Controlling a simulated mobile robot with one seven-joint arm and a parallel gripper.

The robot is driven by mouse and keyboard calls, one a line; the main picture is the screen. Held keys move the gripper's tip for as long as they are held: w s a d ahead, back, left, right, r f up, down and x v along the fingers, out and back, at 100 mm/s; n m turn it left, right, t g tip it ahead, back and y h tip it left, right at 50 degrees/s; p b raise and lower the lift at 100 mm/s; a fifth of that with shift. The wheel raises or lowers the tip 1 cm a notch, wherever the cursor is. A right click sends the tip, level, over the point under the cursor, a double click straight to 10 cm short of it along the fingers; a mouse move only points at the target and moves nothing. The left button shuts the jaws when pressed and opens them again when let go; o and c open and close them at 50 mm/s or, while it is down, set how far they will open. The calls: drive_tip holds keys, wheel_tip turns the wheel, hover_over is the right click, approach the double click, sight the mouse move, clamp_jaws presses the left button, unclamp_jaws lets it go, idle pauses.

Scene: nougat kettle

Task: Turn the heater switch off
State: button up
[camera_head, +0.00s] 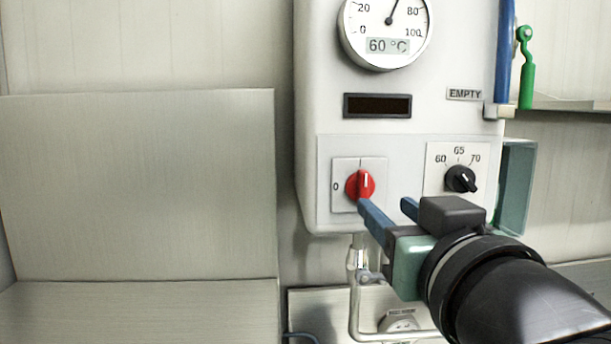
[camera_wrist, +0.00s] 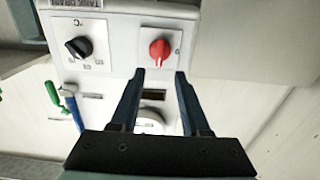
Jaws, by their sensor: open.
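The heater switch is a red rotary knob (camera_head: 360,185) on a square plate at the lower left of the white heater (camera_head: 315,110). A "0" is printed to the left of the knob. Its white pointer line stands upright, away from the 0. The knob also shows in the wrist view (camera_wrist: 160,50), which is turned upside down, just beyond the fingertips. My gripper (camera_head: 384,204) is open, with blue fingers. In the head view the left fingertip overlaps the knob's lower edge; I cannot tell whether it touches. In the wrist view nothing is between the fingers (camera_wrist: 157,76).
A black temperature knob (camera_head: 461,179) marked 60, 65, 70 sits to the right of the switch. A round gauge (camera_head: 387,28) reads 60 °C. A metal pipe (camera_head: 355,290) and socket (camera_head: 401,321) lie below the heater.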

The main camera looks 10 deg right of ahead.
sight(366, 187)
drive_tip(key=w+p, duration=0.3)
drive_tip(key=w, duration=0.6)
drive_tip(key=shift+w, duration=0.1)
drive_tip(key=shift+c, duration=0.3)
clamp_jaws()
